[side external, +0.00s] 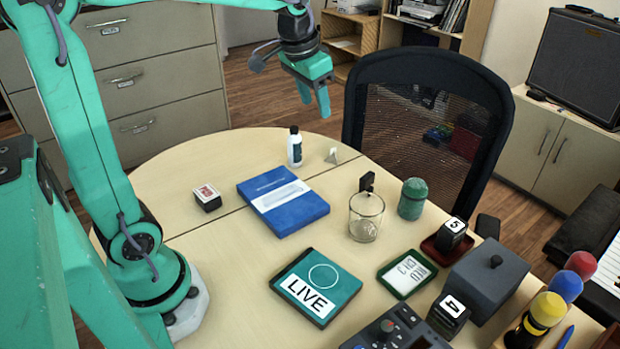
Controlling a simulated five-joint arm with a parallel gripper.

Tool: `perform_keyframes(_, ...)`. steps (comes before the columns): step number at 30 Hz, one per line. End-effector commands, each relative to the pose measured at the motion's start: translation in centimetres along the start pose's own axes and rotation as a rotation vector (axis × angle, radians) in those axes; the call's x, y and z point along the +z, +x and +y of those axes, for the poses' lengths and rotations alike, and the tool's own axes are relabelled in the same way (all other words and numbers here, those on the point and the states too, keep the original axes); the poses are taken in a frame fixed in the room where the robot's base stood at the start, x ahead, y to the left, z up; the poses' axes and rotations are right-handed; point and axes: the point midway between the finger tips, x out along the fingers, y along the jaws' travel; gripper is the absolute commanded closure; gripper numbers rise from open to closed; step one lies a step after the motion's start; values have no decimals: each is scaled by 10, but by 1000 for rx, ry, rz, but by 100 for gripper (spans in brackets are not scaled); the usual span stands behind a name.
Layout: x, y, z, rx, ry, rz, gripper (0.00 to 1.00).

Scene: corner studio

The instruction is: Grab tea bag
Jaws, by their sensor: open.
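A small pale pyramid shape (331,156), which looks like the tea bag, sits on the wooden table (190,160) near its far edge. It stands just right of a small white bottle with a black cap (295,148). My gripper (314,104) is open and empty, with its fingers pointing down. In the picture it hangs above the bottle and the pyramid, clearly apart from both. Its exact height and distance from the pyramid are hard to tell from this one view.
A blue box (283,200) lies in front of the bottle. Right are a glass (366,217), a green canister (412,199) and a grey lidded box (487,281). A teal LIVE sign (316,286) lies nearer. A mesh chair (428,120) stands behind the table.

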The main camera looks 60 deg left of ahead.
Motion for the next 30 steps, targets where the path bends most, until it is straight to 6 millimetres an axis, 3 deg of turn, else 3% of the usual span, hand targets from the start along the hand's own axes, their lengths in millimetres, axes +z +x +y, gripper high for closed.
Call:
perform_keyframes(6, -38, 30, -23, 1, 5, -56, 51)
perform_keyframes(15, -78, 80, -55, 9, 16, -128, 51)
perform_keyframes(30, -114, 188, -113, 37, 29, -241, 51)
